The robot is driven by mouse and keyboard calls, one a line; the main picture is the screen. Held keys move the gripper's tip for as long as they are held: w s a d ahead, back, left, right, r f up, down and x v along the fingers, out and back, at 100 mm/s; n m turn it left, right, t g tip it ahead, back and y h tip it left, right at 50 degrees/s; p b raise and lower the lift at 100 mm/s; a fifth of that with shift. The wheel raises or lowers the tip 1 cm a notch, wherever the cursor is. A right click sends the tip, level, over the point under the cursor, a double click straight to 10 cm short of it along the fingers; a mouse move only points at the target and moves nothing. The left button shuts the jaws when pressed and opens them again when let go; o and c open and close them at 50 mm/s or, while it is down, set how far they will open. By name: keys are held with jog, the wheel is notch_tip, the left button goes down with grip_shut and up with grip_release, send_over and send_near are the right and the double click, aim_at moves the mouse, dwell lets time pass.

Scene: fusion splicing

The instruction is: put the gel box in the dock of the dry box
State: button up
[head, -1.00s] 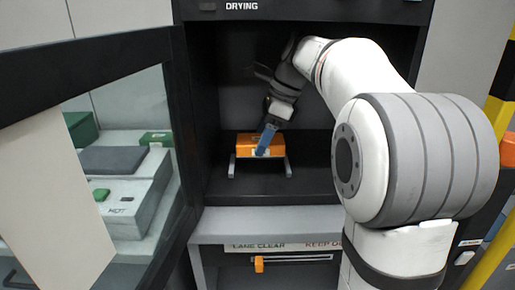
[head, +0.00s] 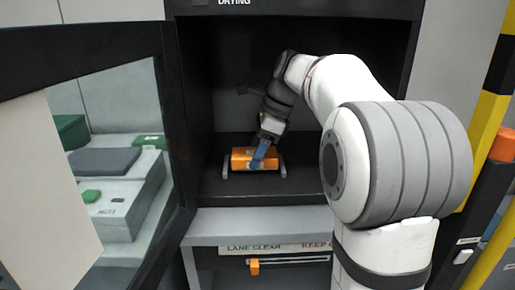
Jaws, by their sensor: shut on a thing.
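The orange gel box (head: 241,160) is inside the dry box (head: 210,120), low between the grey side rails of the dock (head: 226,169). It looks level, but I cannot tell whether it rests fully on the dock's base. My gripper (head: 257,160) reaches in from the upper right and is shut on the gel box. A blue finger lies across the box's front and hides part of it. The far finger and the back of the dock are hidden.
The dry box's glazed door (head: 115,165) stands open on the left. A yellow and black post (head: 490,120) stands at the right. The chamber floor around the dock is clear.

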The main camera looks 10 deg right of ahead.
aim_at(253, 152)
jog(key=shift+f, duration=0.2)
jog(key=o, duration=1.1)
jog(key=p+v, duration=0.2)
jog(key=v, duration=0.1)
jog(key=p+v, duration=0.1)
jog(key=v, duration=0.1)
jog(key=shift+a+r, duration=0.25)
jog(key=shift+a, duration=0.05)
jog(key=d, duration=0.4)
jog(key=s+d+p, duration=0.1)
jog(key=d, duration=0.2)
jog(key=s+d+f, duration=0.1)
jog(key=d, duration=0.3)
jog(key=shift+s+d+f, duration=0.1)
jog(key=shift+s+d, duration=0.05)
jog(key=shift+d, duration=0.15)
jog(key=shift+p, duration=0.3)
